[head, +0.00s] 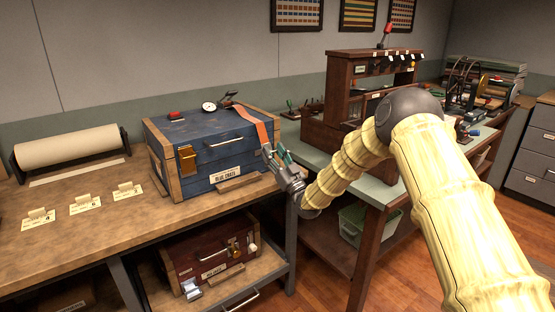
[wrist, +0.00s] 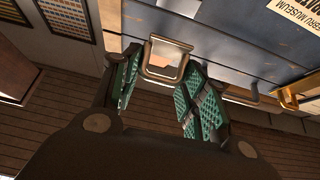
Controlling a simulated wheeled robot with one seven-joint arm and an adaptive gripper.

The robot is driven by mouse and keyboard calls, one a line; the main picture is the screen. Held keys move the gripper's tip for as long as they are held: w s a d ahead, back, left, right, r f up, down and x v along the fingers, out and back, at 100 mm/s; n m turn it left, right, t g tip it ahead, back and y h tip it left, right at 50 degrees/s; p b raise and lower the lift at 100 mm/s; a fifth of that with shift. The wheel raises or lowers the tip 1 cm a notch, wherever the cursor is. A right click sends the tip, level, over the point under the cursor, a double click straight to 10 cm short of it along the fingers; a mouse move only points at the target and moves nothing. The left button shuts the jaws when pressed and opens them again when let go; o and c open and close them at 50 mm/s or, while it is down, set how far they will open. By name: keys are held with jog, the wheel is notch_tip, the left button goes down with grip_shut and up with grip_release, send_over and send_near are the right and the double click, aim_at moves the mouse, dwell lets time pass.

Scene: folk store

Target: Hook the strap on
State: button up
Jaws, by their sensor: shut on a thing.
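The blue crate (head: 215,152) stands on the wooden bench with its lid down. An orange strap (head: 253,122) runs over the lid's right end and hangs down towards my gripper (head: 277,160). My gripper is at the crate's right end, with teal finger pads. In the wrist view a squarish metal buckle (wrist: 167,60) at the strap's end sits between the fingertips (wrist: 163,72), and my gripper is shut on it. The crate's side (wrist: 235,42) is close beyond the buckle. Whether the buckle touches any catch on the crate cannot be told.
A red crate (head: 212,257) sits on the shelf below. A green-topped table (head: 375,187) with a wooden cabinet stands at right.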

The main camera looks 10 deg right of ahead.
jog(key=f, duration=0.1)
jog(key=w+a+f+b, duration=0.1)
jog(key=f+b, duration=0.1)
jog(key=shift+w+a+f, duration=0.15)
jog(key=shift+a+f, duration=0.05)
jog(key=shift+f, duration=0.2)
jog(key=shift+w+a+f+b, duration=0.25)
jog(key=shift+w+a+b, duration=0.15)
jog(key=shift+w+b, duration=0.2)
jog(key=shift+w, duration=0.1)
jog(key=o, duration=1.1)
jog(key=shift+o, duration=0.4)
jog(key=shift+w+a, duration=0.1)
jog(key=shift+w, duration=0.2)
jog(key=shift+s+d+r, duration=0.15)
jog(key=shift+d+r, duration=0.1)
jog(key=shift+r, duration=0.1)
jog(key=shift+d+f, duration=0.1)
jog(key=shift+f, duration=0.1)
jog(key=v, duration=1.1)
jog(key=shift+s+d, duration=0.2)
jog(key=shift+s, duration=0.2)
